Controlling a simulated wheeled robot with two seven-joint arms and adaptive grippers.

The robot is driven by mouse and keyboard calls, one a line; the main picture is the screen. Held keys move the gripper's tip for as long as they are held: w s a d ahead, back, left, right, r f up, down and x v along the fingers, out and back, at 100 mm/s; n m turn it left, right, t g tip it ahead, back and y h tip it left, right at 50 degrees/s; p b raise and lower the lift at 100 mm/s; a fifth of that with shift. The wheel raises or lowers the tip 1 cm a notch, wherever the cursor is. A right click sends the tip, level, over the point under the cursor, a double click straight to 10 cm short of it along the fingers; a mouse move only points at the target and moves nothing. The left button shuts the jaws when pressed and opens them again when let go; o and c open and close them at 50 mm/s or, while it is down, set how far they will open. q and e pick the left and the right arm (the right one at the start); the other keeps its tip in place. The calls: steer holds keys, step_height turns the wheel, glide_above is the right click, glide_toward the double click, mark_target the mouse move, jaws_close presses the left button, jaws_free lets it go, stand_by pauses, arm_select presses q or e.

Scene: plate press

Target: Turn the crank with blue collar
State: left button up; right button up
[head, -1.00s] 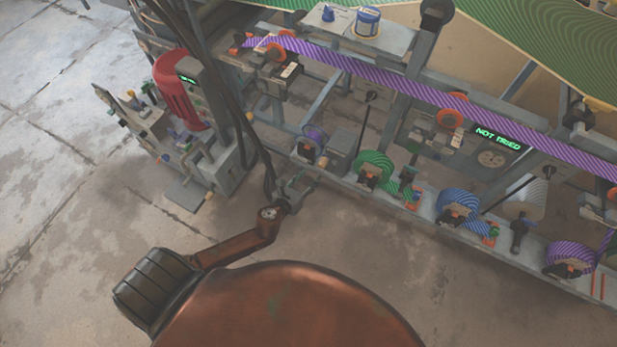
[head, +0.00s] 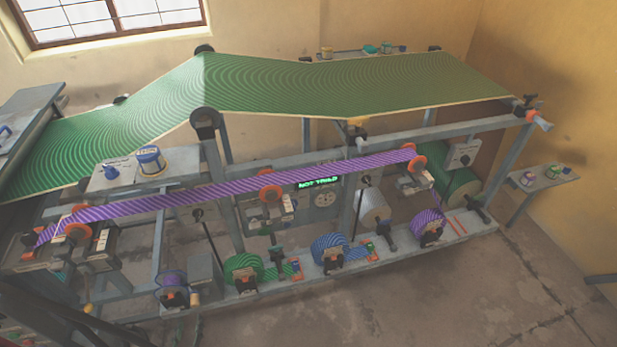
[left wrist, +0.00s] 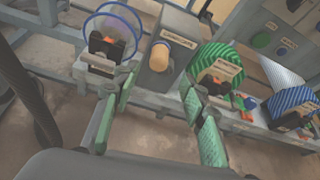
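Beyond the fingertips stands a grey box (left wrist: 172,38) with a label and a rounded wooden knob (left wrist: 160,56). The box also shows in the head view (head: 203,272). Left of it in the wrist view is a clear reel with a blue rim (left wrist: 127,17). My left gripper is not clearly visible in the head view. My right gripper is not in view.
A green striped reel (head: 243,268) and a blue striped reel (head: 328,250) sit on the frame's lower rail. A purple striped web (head: 210,193) runs above them. A display (head: 319,183) reads "NOT TRIED". The floor (head: 440,300) in front is clear.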

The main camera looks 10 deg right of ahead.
mark_target(193, 307)
arm_select(q)
steer(key=w+f+n+h+b, duration=0.1)
steer(key=n, duration=0.1)
steer(key=w+a+f+n+h+b, duration=0.1)
steer(key=n+b, duration=0.1)
steer(key=w+f+n+t+h+b, duration=0.1)
steer(key=f+n+h+b, duration=0.1)
steer(key=shift+w+a, duration=0.2)
steer(key=shift+w+a+r, duration=0.1)
steer(key=shift+w+r, duration=0.05)
steer(key=shift+w, duration=0.35)
steer(key=b+x, duration=0.2)
steer(key=x, duration=0.4)
steer(key=shift+s, duration=0.1)
steer(key=shift+w+d, duration=0.25)
steer(key=shift+w, duration=0.25)
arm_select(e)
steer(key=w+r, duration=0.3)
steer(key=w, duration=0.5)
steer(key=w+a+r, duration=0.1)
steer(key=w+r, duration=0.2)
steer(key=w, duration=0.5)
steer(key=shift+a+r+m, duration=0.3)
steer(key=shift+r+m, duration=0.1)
arm_select(q)
steer(key=shift+c, duration=0.6)
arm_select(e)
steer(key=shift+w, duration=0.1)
